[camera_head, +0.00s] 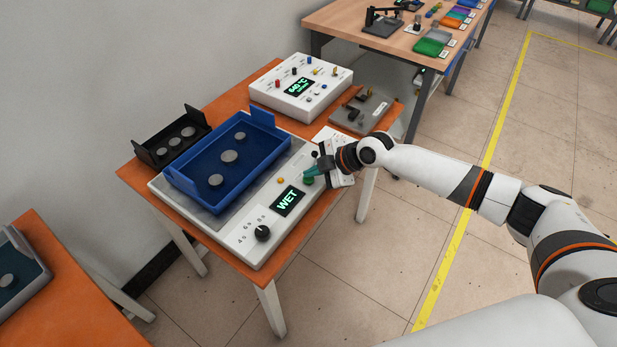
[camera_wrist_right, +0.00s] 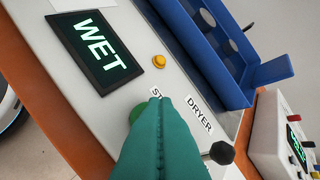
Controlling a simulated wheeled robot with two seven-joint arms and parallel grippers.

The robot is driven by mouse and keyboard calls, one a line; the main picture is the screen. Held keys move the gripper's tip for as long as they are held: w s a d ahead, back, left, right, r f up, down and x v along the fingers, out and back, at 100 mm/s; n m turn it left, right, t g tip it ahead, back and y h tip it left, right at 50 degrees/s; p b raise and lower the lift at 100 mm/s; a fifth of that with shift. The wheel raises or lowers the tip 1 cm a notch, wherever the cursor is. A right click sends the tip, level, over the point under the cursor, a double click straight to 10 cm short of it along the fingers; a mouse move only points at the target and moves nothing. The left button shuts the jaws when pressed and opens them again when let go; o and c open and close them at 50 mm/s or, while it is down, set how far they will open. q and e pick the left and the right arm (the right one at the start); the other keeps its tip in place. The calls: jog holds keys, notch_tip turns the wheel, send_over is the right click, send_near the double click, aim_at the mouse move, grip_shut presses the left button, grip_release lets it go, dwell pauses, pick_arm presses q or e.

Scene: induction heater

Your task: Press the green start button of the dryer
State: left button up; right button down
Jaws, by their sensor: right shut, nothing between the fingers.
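The dryer (camera_head: 240,245) is a white panel on an orange table, and its display (camera_head: 287,201) reads WET. The green start button (camera_head: 308,181) is on the panel beside the display, mostly covered by my right gripper (camera_head: 311,171). In the right wrist view, part of the green button (camera_wrist_right: 137,112) shows at the left edge of the teal fingers (camera_wrist_right: 161,105). The right fingers are shut and empty, with their tips over or right at the button. I cannot tell whether they touch it. My left gripper is not in view.
A blue tray (camera_head: 177,181) with several grey discs sits on the dryer. A yellow button (camera_head: 281,180), a black knob (camera_head: 262,233) and a black-topped lever (camera_wrist_right: 221,153) are on the panel. A black tray (camera_head: 143,155) and a white 640 °C unit (camera_head: 268,95) stand behind.

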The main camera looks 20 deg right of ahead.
aim_at(313, 181)
jog(key=shift+f+b, duration=0.35)
jog(key=shift+f, duration=0.05)
jog(key=shift+r, duration=0.1)
dwell(0.4)
jog(key=shift+r+p, duration=0.6)
jog(key=shift+r, duration=0.2)
jog(key=shift+r+p, duration=1.8)
jog(key=shift+r, duration=0.75)
jog(key=shift+f, duration=0.1)
